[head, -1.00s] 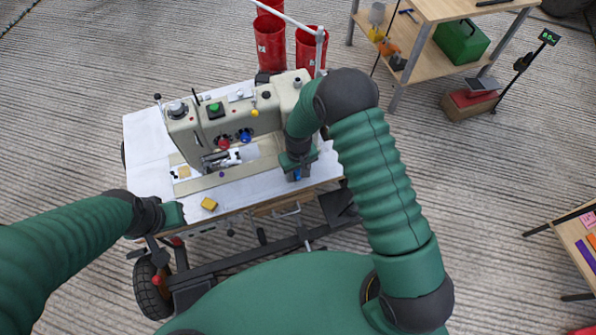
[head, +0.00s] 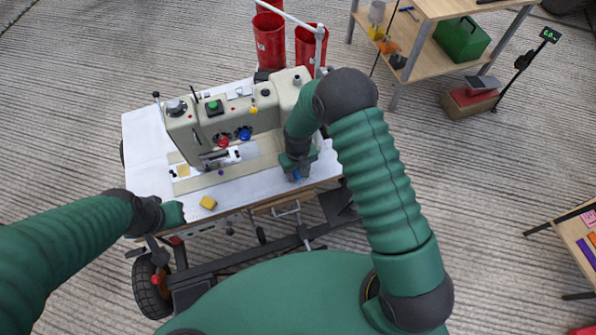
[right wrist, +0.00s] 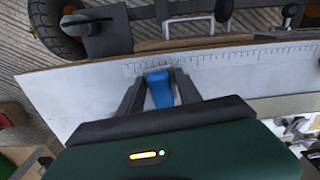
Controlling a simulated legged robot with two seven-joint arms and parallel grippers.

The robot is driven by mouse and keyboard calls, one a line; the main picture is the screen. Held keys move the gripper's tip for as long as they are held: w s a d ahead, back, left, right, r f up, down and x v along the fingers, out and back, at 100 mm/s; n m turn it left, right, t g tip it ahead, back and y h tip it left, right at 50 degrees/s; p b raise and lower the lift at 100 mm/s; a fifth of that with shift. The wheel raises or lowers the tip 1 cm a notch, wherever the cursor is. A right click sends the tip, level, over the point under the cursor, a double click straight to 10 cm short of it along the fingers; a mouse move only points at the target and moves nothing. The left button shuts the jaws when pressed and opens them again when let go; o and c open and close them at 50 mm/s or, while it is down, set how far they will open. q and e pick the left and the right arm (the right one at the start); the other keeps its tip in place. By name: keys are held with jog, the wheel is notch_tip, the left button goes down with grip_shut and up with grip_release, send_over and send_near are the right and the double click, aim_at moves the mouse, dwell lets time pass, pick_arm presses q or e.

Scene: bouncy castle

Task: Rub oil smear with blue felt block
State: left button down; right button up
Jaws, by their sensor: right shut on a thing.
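My right gripper (head: 297,176) is over the right front part of the white sewing table top (head: 143,140). It is shut on the blue felt block (right wrist: 160,88), which shows between its two fingers in the right wrist view. In the head view only a small bit of the block (head: 297,174) shows under the gripper. I cannot tell whether the block touches the table top. No oil smear can be made out; the arm and gripper may hide it. My left gripper (head: 180,214) is at the table's front left edge, and its fingers are not clear.
A beige sewing machine (head: 225,125) stands on the table behind my grippers. Red bins (head: 270,42) stand behind. A wooden shelf (head: 420,50) with a green box (head: 461,41) is at back right.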

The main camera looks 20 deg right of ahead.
aim_at(287, 182)
jog(key=shift+f+b, duration=0.3)
jog(key=shift+f, duration=0.25)
jog(key=shift+a, duration=0.1)
jog(key=a, duration=0.3)
jog(key=shift+a+r+p, duration=0.15)
jog(key=shift+p, duration=0.15)
jog(key=shift+s+a, duration=0.1)
jog(key=shift+a, duration=0.15)
jog(key=shift+d+f+p, duration=0.15)
jog(key=shift+d+p, duration=0.05)
jog(key=shift+d, duration=0.65)
jog(key=shift+d+f+p, duration=0.1)
jog(key=shift+d+p, duration=0.1)
jog(key=shift+d, duration=0.6)
jog(key=shift+d+f, duration=0.1)
jog(key=shift+d, duration=0.35)
notch_tip(287, 182, up, 6)
jog(key=p, duration=0.5)
jog(key=shift+a, duration=0.1)
jog(key=shift+p, duration=0.3)
